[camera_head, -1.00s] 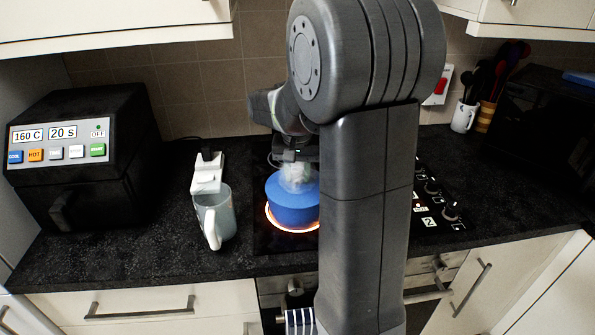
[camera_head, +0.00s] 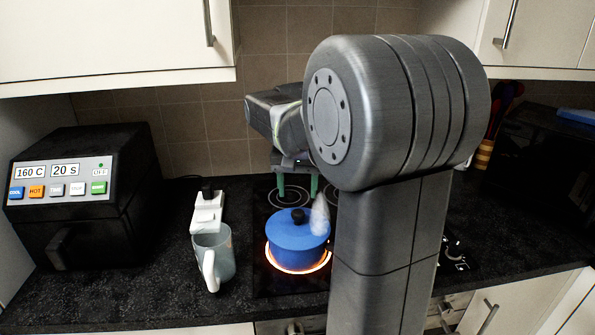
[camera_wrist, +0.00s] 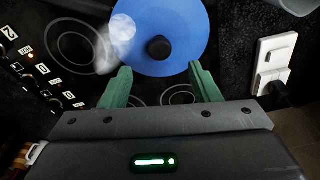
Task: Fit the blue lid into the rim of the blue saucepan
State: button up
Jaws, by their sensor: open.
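The blue saucepan (camera_head: 290,255) stands on a glowing hob ring. The blue lid (camera_head: 283,222), with a black knob, lies level on top of it and looks seated in the rim, with no gap that I can see. In the wrist view the lid (camera_wrist: 183,45) shows from above as a round blue disc, cut off by the top edge. My gripper (camera_head: 297,184) is open and empty, its green fingers above and behind the lid, apart from the knob. The wrist view shows both fingers spread (camera_wrist: 160,75). Steam hides part of the pan's right side.
A grey mug (camera_head: 214,258) and a white socket block (camera_head: 207,212) stand left of the hob. A black oven (camera_head: 90,215) fills the far left. Wall cupboards (camera_head: 110,40) hang above. Hob knobs (camera_wrist: 57,100) show in the wrist view.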

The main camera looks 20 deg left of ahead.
aim_at(298, 212)
jog(key=r, duration=0.5)
jog(key=shift+s+d+r, duration=0.1)
jog(key=shift+s+r, duration=0.1)
jog(key=shift+s, duration=0.1)
jog(key=f, duration=0.4)
jog(key=w+f, duration=0.1)
jog(key=f, duration=0.8)
jog(key=shift+w+a+f, duration=0.25)
jog(key=shift+w+f, duration=0.05)
jog(key=shift+f, duration=0.1)
jog(key=shift+r+p, duration=0.35)
jog(key=shift+r, duration=0.2)
